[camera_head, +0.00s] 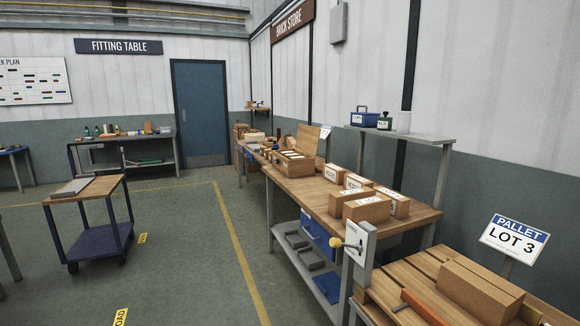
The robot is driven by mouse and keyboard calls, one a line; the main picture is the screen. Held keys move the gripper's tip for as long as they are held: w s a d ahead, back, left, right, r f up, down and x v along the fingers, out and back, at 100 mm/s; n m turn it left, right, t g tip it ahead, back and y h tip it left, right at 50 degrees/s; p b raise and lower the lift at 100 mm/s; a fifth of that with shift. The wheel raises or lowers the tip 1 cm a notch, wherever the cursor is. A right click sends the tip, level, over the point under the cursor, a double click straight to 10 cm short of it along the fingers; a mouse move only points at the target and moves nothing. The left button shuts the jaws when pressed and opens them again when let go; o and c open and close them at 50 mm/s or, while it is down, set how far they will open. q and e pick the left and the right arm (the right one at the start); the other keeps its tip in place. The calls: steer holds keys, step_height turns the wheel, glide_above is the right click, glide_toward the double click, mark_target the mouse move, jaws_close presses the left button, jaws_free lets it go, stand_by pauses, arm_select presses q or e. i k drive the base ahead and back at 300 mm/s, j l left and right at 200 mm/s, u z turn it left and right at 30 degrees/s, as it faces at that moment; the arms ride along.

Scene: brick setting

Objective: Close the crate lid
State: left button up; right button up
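A wooden crate (293,163) stands on the far part of the long wooden workbench at the right of the middle. Its lid (308,139) is open and stands up tilted at the back of the crate, with a small white label near its right edge. Bricks or blocks seem to be inside the crate, too small to tell apart. Neither of my grippers is in view.
The workbench (305,192) also bears several labelled brown boxes (367,208) nearer to me. A pallet (450,258) with a brown block stands at the front right. A blue cart (88,222) stands at the left. The floor (185,255) between is clear.

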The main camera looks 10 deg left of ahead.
mark_target(308, 137)
steer(key=i+j+u, duration=0.3)
steer(key=i, duration=0.15)
steer(key=i+j+u, duration=0.2)
steer(key=i+u, duration=0.15)
steer(key=i, duration=0.15)
steer(key=i+u, duration=0.3)
steer(key=i, duration=0.2)
steer(key=i+j+z, duration=0.15)
steer(key=i, duration=0.3)
steer(key=i+z, duration=0.1)
steer(key=i, duration=0.35)
steer(key=i+j+z, duration=0.15)
steer(key=i, duration=0.3)
steer(key=j, duration=0.1)
